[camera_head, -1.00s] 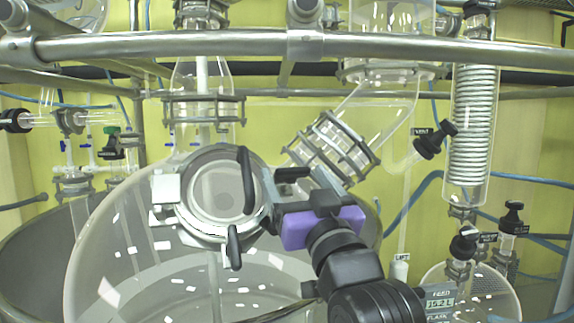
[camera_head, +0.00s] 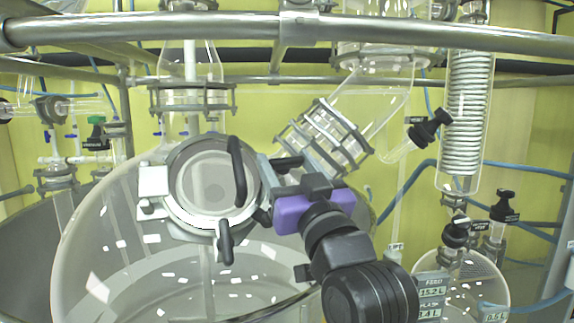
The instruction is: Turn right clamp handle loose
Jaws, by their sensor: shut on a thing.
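The round port (camera_head: 203,188), with a metal clamp ring around its glass, sits on the front of the large glass vessel (camera_head: 110,240). A long black handle (camera_head: 238,172) stands near upright at the ring's right side. Another black handle (camera_head: 225,243) hangs below the ring. My gripper (camera_head: 268,190), with a purple body, reaches in from the lower right and is shut at the ring's right edge. The right clamp handle appears to be in its jaws, mostly hidden by the gripper, so its exact angle cannot be told.
A metal rail (camera_head: 400,33) crosses above. A slanted glass neck with a bolted flange (camera_head: 325,138) is close above my gripper. A coiled condenser (camera_head: 466,115) and a round flask (camera_head: 470,285) stand at the right.

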